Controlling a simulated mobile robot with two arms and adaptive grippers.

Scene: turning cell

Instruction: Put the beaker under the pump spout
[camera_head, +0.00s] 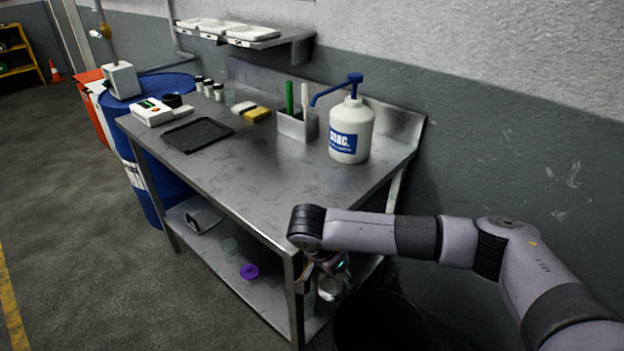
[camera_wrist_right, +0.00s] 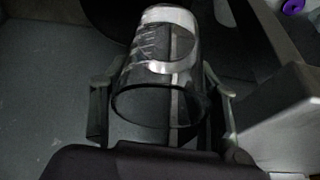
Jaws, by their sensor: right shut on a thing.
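The pump bottle (camera_head: 351,131) is white with a blue label and stands at the back right of the steel table. Its blue spout (camera_head: 328,93) points left, towards a steel holder. My right gripper (camera_head: 330,270) is low by the table's front right corner, mostly hidden behind my arm. In the right wrist view, my right gripper (camera_wrist_right: 160,110) is shut on a clear glass beaker (camera_wrist_right: 165,60), with one finger on each side. The beaker also shows partly in the head view (camera_head: 330,288). My left gripper is not in view.
The steel holder (camera_head: 292,128) with green and white handles stands left of the bottle. A black tray (camera_head: 197,134), a yellow sponge (camera_head: 257,114) and a white device (camera_head: 153,112) lie further left. The table's front right (camera_head: 290,190) is clear. A lower shelf holds a purple item (camera_head: 249,271).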

